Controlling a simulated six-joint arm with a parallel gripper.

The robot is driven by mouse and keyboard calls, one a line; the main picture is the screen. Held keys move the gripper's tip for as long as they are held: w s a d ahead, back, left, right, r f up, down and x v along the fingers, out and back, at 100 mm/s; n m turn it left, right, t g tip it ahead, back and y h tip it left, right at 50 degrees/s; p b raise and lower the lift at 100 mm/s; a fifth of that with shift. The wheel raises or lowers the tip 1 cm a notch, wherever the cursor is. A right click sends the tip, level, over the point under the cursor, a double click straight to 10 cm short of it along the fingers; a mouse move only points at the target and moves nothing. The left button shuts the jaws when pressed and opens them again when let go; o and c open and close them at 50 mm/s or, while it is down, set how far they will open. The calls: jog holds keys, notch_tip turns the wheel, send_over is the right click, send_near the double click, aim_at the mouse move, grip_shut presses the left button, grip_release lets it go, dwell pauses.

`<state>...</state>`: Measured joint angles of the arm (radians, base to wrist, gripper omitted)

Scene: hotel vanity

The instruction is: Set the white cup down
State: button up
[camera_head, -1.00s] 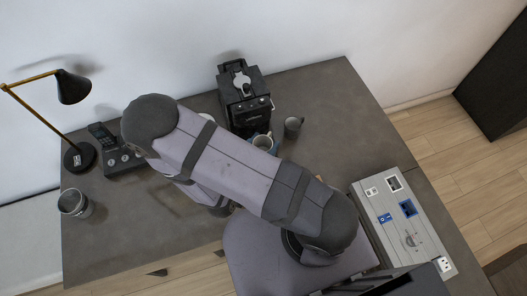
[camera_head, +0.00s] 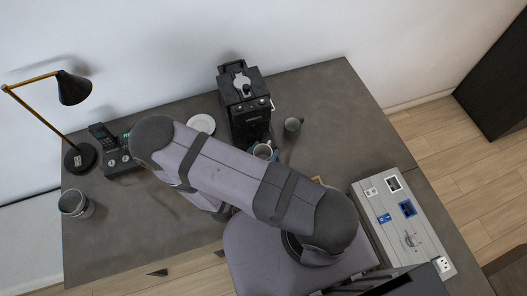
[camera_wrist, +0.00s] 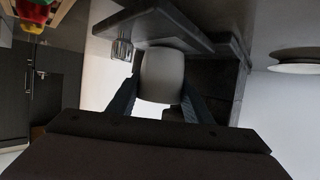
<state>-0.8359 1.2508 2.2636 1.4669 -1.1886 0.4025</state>
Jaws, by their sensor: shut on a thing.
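In the wrist view the white cup (camera_wrist: 162,76) fills the middle, between the two blue-grey fingers of my gripper (camera_wrist: 162,98). My gripper is shut on it, one finger at each side. I cannot tell whether the cup's base touches the table. My arm hides most of the gripper in the head view.
The black coffee machine (camera_head: 244,104) stands behind the cup. A white saucer (camera_head: 201,123) lies left of the machine. A phone (camera_head: 112,150), lamp (camera_head: 75,90) and metal bin (camera_head: 74,204) are farther left. The back-right tabletop (camera_head: 335,105) is clear.

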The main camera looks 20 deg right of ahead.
jog(key=shift+f, duration=0.15)
jog(key=o, duration=1.1)
